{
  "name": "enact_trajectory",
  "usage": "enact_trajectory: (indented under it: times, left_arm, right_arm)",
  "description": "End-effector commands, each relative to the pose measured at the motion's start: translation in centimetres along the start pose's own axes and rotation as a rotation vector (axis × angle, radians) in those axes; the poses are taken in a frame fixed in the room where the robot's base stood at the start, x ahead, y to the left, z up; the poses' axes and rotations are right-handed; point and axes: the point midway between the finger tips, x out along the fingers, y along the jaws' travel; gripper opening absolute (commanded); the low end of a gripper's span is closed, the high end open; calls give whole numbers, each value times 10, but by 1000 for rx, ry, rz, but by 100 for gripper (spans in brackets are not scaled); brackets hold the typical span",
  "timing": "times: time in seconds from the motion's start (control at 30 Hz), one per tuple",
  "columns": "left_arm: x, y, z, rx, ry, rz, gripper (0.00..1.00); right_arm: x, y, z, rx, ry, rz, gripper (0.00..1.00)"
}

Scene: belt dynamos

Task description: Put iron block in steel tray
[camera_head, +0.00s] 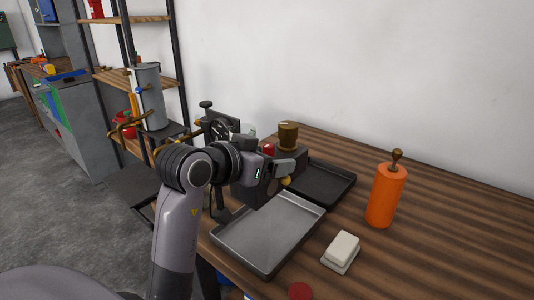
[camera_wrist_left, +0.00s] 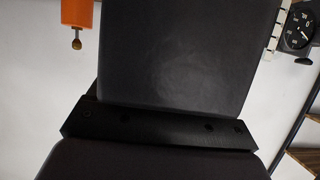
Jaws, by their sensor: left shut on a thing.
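The steel tray (camera_head: 262,237), shallow and grey, lies empty at the table's left front edge. My left gripper (camera_head: 283,168) is above the far side of this tray, seen from behind, and is shut on the iron block. In the left wrist view the dark grey block (camera_wrist_left: 185,55) fills most of the picture, very close to the camera. In the head view a dark blocky shape (camera_head: 262,190) shows below the gripper, partly hidden by it; where block and background part is hard to tell. My right gripper is not in view.
A black tray (camera_head: 335,183) lies behind the steel tray. A brown cylinder (camera_head: 288,134) stands behind my gripper. An orange cylinder (camera_head: 386,196) with a knobbed rod stands to the right. A whitish block (camera_head: 342,250) lies at the front. The table's right side is clear.

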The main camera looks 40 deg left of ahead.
Motion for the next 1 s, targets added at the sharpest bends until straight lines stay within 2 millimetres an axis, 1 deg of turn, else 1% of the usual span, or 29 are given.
enact_trajectory:
  times: [0.03, 0.2, 0.3, 0.4, 0.57, 0.67, 0.8, 0.9, 1.0]
  left_arm:
    - [6, 0, 16, -3, -2, 1, 0]
    - [19, 1, 49, -2, -1, 1, 0]
    - [25, 1, 64, -1, 1, 1, 0]
    - [29, 0, 73, 1, 3, 0, 0]
    - [32, 0, 80, 1, 4, 0, 0]
    - [36, 0, 90, 1, 2, 1, 0]
    - [44, 1, 109, 3, 0, 1, 0]
    - [47, 0, 116, 2, 4, 0, 0]
    - [48, 0, 118, 1, 6, 0, 0]
  right_arm:
    - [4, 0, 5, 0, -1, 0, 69]
    - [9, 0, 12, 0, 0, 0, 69]
    - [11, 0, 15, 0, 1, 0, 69]
    - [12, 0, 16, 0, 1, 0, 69]
    - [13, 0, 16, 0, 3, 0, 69]
    - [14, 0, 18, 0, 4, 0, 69]
    - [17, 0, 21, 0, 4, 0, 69]
    - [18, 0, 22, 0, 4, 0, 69]
    - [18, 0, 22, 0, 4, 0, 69]
